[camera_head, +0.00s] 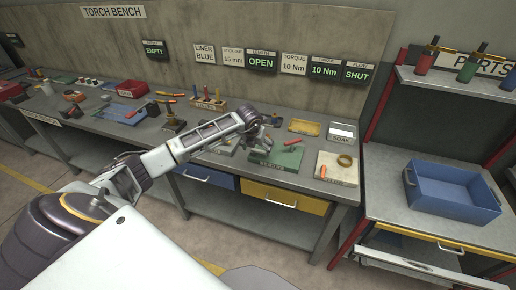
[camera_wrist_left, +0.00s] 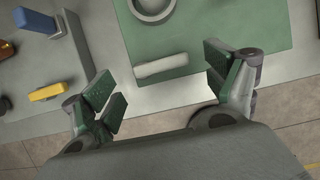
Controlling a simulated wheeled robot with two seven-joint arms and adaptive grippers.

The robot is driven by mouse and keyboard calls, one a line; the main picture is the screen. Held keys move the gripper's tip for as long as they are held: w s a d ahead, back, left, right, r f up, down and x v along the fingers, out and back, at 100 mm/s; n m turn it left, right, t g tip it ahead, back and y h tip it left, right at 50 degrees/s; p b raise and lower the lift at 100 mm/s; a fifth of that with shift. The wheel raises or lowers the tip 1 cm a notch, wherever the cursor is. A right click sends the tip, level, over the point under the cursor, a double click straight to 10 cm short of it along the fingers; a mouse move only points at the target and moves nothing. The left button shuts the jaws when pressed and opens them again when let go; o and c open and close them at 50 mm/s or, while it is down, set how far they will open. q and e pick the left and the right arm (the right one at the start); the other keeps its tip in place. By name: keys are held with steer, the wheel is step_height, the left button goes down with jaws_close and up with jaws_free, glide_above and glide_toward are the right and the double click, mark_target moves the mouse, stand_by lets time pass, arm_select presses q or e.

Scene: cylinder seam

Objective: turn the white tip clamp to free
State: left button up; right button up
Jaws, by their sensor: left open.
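A short white bar (camera_wrist_left: 161,67), which looks like the white tip clamp's lever, lies across the near part of a green plate (camera_wrist_left: 215,20) in the left wrist view. A grey ring-shaped part (camera_wrist_left: 152,6) sits just beyond it, cut by the top edge. My left gripper (camera_wrist_left: 165,88) is open, with one finger on each side of the bar and clear gaps between. In the head view my left gripper (camera_head: 255,135) is over the left part of the green plate (camera_head: 287,158); the clamp is hard to make out there. My right gripper is not in view.
A red-handled part (camera_head: 292,141) stands on the green plate. A pale board with a ring (camera_head: 343,161) is to the right, a yellow tray (camera_head: 304,127) behind. In the wrist view, a yellow block (camera_wrist_left: 46,93) and blue block (camera_wrist_left: 35,20) lie left. The bench's front edge is close.

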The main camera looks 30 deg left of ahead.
arm_select(q)
steer(key=shift+x, duration=1.05)
steer(key=shift+c, duration=0.2)
steer(key=c, duration=1)
